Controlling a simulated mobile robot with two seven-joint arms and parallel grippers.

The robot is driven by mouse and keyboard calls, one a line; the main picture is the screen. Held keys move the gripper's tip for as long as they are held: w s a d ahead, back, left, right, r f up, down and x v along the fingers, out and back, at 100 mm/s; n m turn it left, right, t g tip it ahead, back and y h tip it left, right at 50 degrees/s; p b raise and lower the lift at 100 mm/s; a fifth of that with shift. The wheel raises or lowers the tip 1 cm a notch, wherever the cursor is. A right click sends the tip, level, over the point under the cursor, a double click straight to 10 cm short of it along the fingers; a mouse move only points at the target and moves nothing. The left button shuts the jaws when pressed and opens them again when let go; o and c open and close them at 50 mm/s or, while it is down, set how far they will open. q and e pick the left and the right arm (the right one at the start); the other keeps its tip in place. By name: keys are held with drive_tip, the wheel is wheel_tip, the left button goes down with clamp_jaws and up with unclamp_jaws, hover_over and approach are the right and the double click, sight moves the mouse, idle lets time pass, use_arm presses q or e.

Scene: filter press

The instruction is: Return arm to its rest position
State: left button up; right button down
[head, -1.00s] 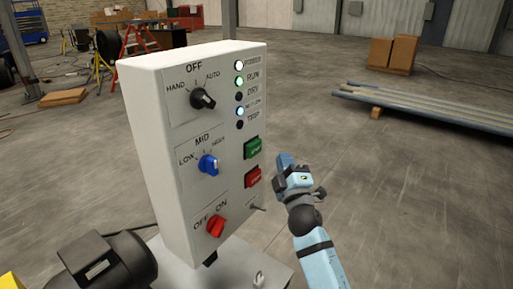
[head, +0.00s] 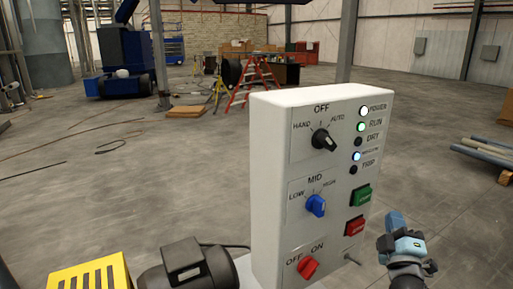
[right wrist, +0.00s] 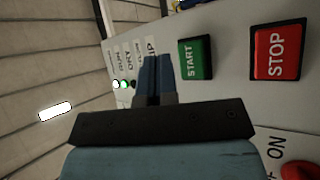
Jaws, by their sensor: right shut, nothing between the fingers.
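My right gripper (head: 396,222) is shut and empty, just right of the white control box (head: 268,185) in the head view. In the right wrist view its fingers (right wrist: 156,75) are together in front of the panel, left of the green START button (right wrist: 195,58) and red STOP button (right wrist: 277,52). I cannot tell how far they are from the panel. The panel carries a black HAND/OFF/AUTO knob (head: 323,139), a blue LOW/MID/HIGH knob (head: 316,206) and a red OFF/ON knob (head: 308,268). The POWER and RUN lamps (head: 361,126) are lit. My left gripper is out of view.
A black motor (head: 185,262) and a yellow slotted block (head: 92,275) stand left of the box. A red stepladder (head: 255,85) is behind. Pipes (head: 487,155) lie at the far right. The concrete floor between is mostly open.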

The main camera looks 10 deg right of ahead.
drive_tip(key=s+a+f+m+g+y+p, duration=0.3)
drive_tip(key=s+a+f+g+y+p, duration=0.2)
drive_tip(key=s+a+f, duration=0.4)
drive_tip(key=s+a+f+m+g+y+p, duration=0.4)
drive_tip(key=s+a+f, duration=0.6)
drive_tip(key=s+f, duration=0.4)
drive_tip(key=shift+s+a+f+m+g+y+p, duration=0.2)
drive_tip(key=shift+s+f+m+g+y+p, duration=0.25)
drive_tip(key=shift+g+p, duration=0.5)
drive_tip(key=shift+w, duration=0.1)
